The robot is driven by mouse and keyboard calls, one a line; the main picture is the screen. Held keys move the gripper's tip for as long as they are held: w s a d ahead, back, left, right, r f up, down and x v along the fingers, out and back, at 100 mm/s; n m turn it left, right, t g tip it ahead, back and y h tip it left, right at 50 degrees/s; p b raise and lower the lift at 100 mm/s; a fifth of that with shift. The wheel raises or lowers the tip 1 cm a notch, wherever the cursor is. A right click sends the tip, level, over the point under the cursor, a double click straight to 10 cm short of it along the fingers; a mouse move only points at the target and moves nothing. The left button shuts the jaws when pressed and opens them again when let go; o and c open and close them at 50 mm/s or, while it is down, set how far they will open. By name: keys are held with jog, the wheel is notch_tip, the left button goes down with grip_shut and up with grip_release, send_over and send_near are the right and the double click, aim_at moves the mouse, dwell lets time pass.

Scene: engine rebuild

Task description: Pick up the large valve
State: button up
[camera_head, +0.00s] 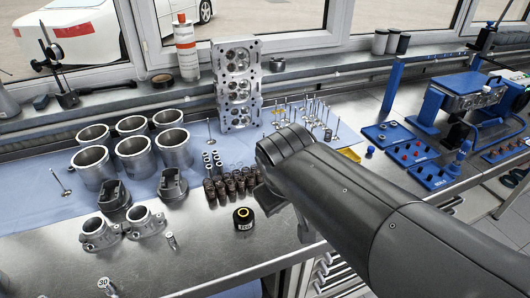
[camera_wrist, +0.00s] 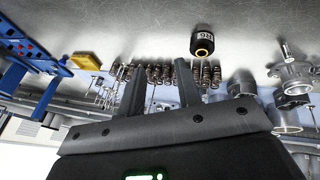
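Several thin metal valves (camera_head: 312,112) stand upright in a group behind my arm, to the right of the engine head. One more valve (camera_head: 210,131) stands left of the engine head. Another valve (camera_head: 61,184) stands tilted at the far left of the blue mat. I cannot tell which is the large valve. My gripper (camera_wrist: 160,70) shows two fingers spread apart with nothing between them in the wrist view. Thin valve stems (camera_wrist: 108,92) appear left of the fingers there. In the head view my forearm mostly hides the gripper.
Brown springs (camera_head: 229,185) and a black cap marked with a label (camera_head: 243,218) lie near my gripper. Silver cylinders (camera_head: 134,157) stand to the left. The engine head (camera_head: 237,86) stands upright behind. Blue trays (camera_head: 410,153) lie to the right. The front-left bench (camera_head: 60,260) is partly clear.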

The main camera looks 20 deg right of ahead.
jog(key=w+d+n+h, duration=0.9)
jog(key=w+d+n, duration=0.25)
jog(key=w, duration=0.45)
jog(key=w+a+f+n+t, duration=0.25)
jog(key=w+n+t, duration=0.25)
jog(key=w+n, duration=0.3)
jog(key=w+a+f+n+t, duration=0.1)
jog(key=w+a+n+t, duration=0.25)
jog(key=w+n, duration=0.4)
jog(key=shift+m+t, duration=0.45)
jog(key=shift+m, duration=0.15)
jog(key=f, duration=0.2)
jog(key=w+f, duration=0.1)
jog(key=f, duration=0.4)
jog(key=shift+w+d+f, duration=0.25)
jog(key=shift+d+f, duration=0.05)
jog(key=shift+f, duration=0.05)
jog(key=x, duration=0.7)
jog(key=shift+w+d, duration=0.2)
jog(key=shift+r, duration=0.1)
grip_shut()
